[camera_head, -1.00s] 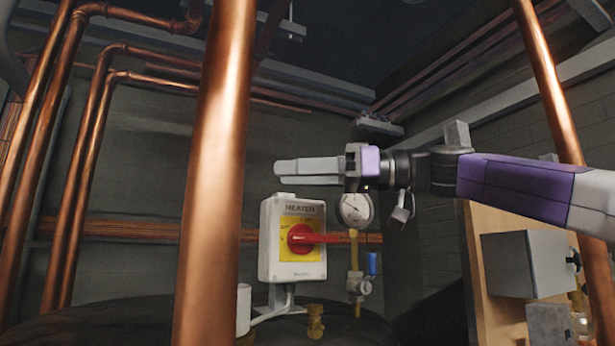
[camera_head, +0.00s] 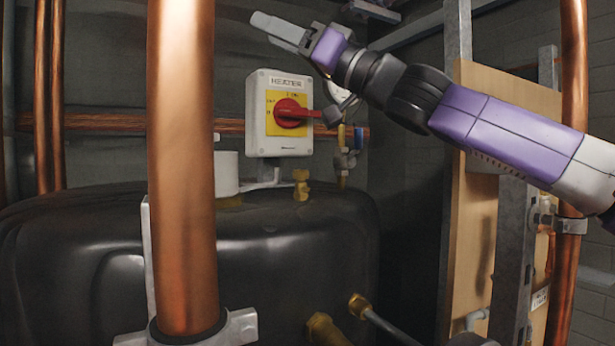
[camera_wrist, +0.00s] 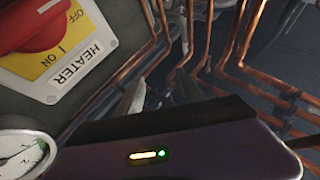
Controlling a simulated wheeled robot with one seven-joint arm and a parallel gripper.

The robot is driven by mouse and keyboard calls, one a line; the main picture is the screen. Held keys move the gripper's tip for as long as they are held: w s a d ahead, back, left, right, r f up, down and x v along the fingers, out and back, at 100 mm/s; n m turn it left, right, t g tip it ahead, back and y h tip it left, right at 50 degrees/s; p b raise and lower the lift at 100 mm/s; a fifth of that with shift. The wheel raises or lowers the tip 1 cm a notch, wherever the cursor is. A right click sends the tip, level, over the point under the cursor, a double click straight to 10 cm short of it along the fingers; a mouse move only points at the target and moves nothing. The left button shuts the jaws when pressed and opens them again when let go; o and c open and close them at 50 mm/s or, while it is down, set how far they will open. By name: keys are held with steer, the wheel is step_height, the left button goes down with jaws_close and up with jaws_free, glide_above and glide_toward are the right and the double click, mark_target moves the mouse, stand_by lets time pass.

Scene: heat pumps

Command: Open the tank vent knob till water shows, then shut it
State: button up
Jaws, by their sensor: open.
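The black tank (camera_head: 120,255) fills the lower left and middle of the head view. A small brass fitting (camera_head: 301,186) stands upright on its top. I cannot tell for sure which is the vent knob. No water shows. My gripper (camera_head: 276,30) is open and empty, above the heater switch and well above the brass fitting, touching neither. In the wrist view my two fingers (camera_wrist: 158,92) show apart with nothing between them.
The white heater switch box (camera_head: 279,143) with a red handle is below my gripper; it also shows upside down in the wrist view (camera_wrist: 75,70). A gauge (camera_wrist: 22,150) is close to my wrist. A thick copper pipe (camera_head: 182,170) stands in front. A wooden board (camera_head: 475,230) is right.

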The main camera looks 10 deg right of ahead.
step_height(320, 180, down, 3)
steer(key=d+m+t+h, duration=0.2)
steer(key=m+t+h, duration=0.1)
steer(key=m+t, duration=0.15)
steer(key=h+b, duration=0.3)
steer(key=h, duration=0.5)
glide_toward(306, 171)
steer(key=w, duration=0.2)
steer(key=shift+m+g, duration=0.35)
steer(key=p+x, duration=0.1)
steer(key=x, duration=0.4)
steer(key=p+x, duration=0.1)
steer(key=x, duration=0.2)
steer(key=shift+s+a+r+p, duration=0.2)
steer(key=shift+s+a+p, duration=0.05)
steer(key=shift+a+p, duration=0.1)
jaws_close()
